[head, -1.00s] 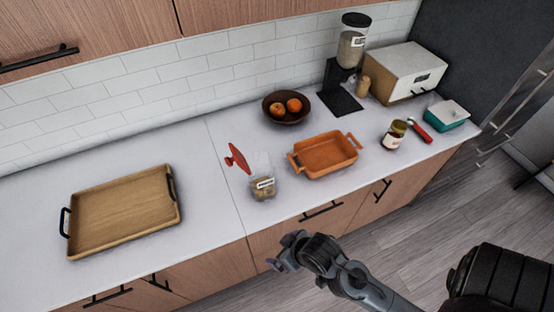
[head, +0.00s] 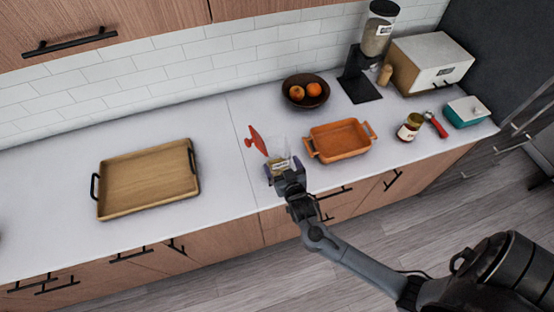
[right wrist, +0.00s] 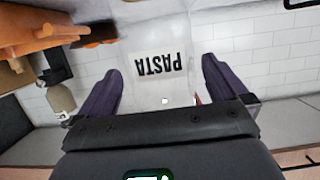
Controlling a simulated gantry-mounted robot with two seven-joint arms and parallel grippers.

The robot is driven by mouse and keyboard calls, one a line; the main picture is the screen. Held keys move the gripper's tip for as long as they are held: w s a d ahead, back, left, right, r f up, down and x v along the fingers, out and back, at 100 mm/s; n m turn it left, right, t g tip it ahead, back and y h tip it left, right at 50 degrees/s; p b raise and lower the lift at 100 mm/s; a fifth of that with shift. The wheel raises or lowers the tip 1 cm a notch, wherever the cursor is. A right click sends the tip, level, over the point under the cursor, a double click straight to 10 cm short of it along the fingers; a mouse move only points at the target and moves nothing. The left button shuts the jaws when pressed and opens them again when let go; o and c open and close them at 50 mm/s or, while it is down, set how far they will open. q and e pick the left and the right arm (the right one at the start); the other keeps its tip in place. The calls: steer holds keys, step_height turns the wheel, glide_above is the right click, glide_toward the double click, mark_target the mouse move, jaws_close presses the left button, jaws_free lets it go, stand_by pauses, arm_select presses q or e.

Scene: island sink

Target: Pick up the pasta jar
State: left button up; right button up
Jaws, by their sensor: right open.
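The pasta jar (head: 277,151) is a clear container with a white label, standing on the counter left of the orange baking dish. Its lower part is partly hidden by my right gripper in the head view. My right gripper (head: 283,170) is at the jar's front side. In the right wrist view the jar (right wrist: 158,85) shows upside down with the word PASTA, between the two dark fingers of the open right gripper (right wrist: 160,85). Gaps show between the fingers and the jar. My left gripper is not in view.
An orange baking dish (head: 340,139) sits just right of the jar. A wooden tray (head: 148,182) lies to the left, with clear counter between. A fruit bowl (head: 305,91) is behind; a small jar (head: 409,127) stands further right.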

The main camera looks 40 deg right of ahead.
mark_target(274, 149)
steer(key=shift+p+x, duration=0.4)
steer(key=shift+x, duration=2.7)
steer(key=shift+a+f, duration=0.1)
steer(key=shift+f, duration=0.05)
steer(key=shift+c, duration=0.5)
steer(key=c, duration=1.1)
steer(key=shift+r, duration=0.25)
